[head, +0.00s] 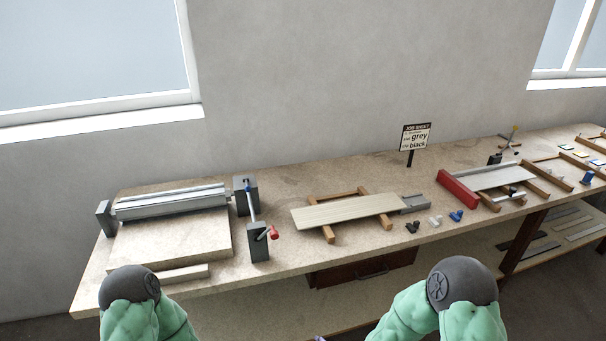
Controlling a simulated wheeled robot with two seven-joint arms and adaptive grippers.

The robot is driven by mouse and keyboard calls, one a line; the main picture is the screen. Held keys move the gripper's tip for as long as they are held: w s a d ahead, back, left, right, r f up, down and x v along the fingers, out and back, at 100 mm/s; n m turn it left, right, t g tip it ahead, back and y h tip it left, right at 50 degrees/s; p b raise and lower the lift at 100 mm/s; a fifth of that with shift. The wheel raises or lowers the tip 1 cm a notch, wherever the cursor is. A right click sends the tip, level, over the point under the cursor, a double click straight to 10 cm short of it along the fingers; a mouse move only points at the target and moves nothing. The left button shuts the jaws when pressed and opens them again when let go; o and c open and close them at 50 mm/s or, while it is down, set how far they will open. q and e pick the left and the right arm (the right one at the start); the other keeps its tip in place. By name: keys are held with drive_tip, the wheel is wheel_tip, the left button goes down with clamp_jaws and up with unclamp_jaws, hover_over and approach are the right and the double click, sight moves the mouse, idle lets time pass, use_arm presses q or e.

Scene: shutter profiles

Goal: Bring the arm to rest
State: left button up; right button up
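My two green arms show only in part at the bottom of the head view. A rounded dark grey joint of my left arm (129,284) is at the lower left, in front of the bench's near edge. A similar joint of my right arm (462,281) is at the lower right, also in front of the bench. Neither gripper shows in the picture, so I cannot see their fingers or whether they hold anything.
A long workbench (285,262) runs along the wall. On it are a grey profile fixture (170,203), a clamp with a red handle (270,233), a pale board on wooden supports (345,211), a job sheet sign (416,138) and a red bar (457,188). Small fittings lie between.

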drive_tip(key=s+d+f+m+g, duration=0.2)
drive_tip(key=s+f+m, duration=0.3)
drive_tip(key=s, duration=0.4)
drive_tip(key=s+d+f+m+g, duration=0.2)
drive_tip(key=s+f+m+g, duration=0.3)
drive_tip(key=s+m, duration=0.3)
drive_tip(key=shift+s+y, duration=0.3)
drive_tip(key=shift+s, duration=0.15)
drive_tip(key=shift+d, duration=0.1)
